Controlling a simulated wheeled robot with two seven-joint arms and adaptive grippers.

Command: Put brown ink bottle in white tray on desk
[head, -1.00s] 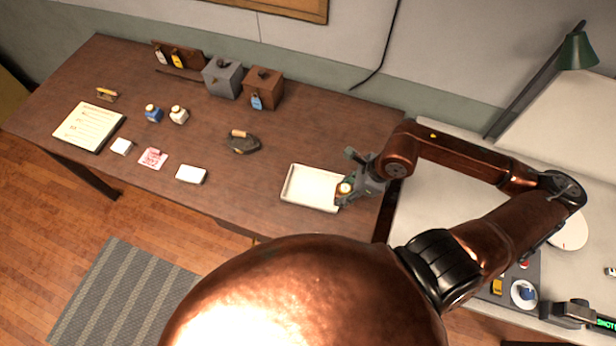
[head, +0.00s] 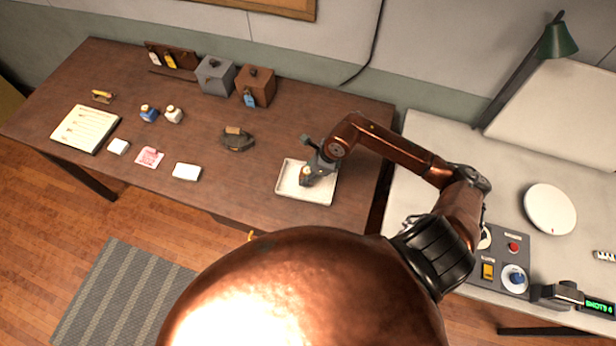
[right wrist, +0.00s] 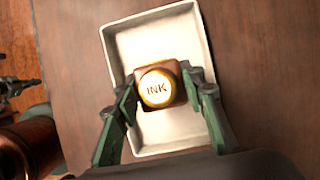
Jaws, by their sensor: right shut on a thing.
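The brown ink bottle (right wrist: 160,86) has a pale round top marked INK. My right gripper (right wrist: 160,92) is shut on it, with one green finger on each side. In the right wrist view the bottle is in front of the white tray (right wrist: 130,45), within its outline. In the head view the white tray (head: 287,189) lies near the right end of the brown desk, and my right gripper (head: 307,176) is over it with the bottle (head: 306,171). I cannot tell whether the bottle touches the tray floor. My left gripper is not clearly seen in the head view.
A dark iron (head: 236,139), a white block (head: 187,172), a blue bottle (head: 149,113) and a white bottle (head: 174,115) stand left of the tray on the desk. Grey (head: 214,75) and brown (head: 255,86) boxes stand behind. A pale counter (head: 425,135) adjoins at right.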

